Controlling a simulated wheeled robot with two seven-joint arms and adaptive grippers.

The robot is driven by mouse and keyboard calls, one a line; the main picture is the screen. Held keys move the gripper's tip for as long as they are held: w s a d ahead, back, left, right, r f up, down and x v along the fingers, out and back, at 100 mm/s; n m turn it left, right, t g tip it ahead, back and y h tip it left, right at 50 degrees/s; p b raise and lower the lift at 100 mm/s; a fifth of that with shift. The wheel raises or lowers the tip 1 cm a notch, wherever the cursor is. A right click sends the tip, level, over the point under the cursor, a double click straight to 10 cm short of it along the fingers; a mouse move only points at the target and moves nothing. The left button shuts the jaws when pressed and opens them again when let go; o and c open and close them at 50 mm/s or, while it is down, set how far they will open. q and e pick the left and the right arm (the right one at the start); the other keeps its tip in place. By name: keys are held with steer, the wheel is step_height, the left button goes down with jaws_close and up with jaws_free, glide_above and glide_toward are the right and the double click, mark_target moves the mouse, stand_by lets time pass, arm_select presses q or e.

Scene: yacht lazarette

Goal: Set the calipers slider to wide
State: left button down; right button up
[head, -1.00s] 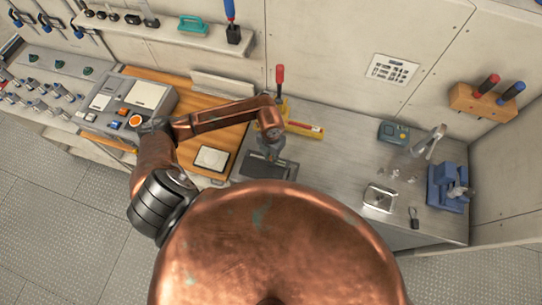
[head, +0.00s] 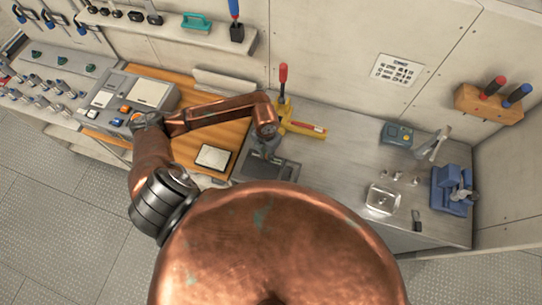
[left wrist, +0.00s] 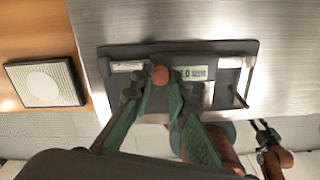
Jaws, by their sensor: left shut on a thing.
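The calipers lie on a dark tray (left wrist: 122,50) on the metal bench; the calipers' small display (left wrist: 195,73) shows in the left wrist view. A round copper-coloured knob (left wrist: 160,75), apparently on the slider, sits between my left fingertips. My left gripper (left wrist: 158,85) is shut on it, and its fingers hide part of the calipers. In the head view my left gripper (head: 267,145) is over the dark tray (head: 250,168), too small to show the slider. What looks like my right gripper (left wrist: 263,130) shows at the lower right of the left wrist view, away from the tray.
A framed square pad (head: 214,158) lies on the wooden board left of the tray. A red-handled tool (head: 283,88) and a yellow tool (head: 303,129) are behind.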

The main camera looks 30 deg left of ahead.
arm_select(q)
steer(key=shift+w, duration=0.1)
steer(key=c, duration=1.8)
jaws_free()
steer(key=shift+d, duration=0.1)
steer(key=shift+c, duration=0.2)
steer(key=shift+r, duration=0.15)
step_height(320, 180, up, 12)
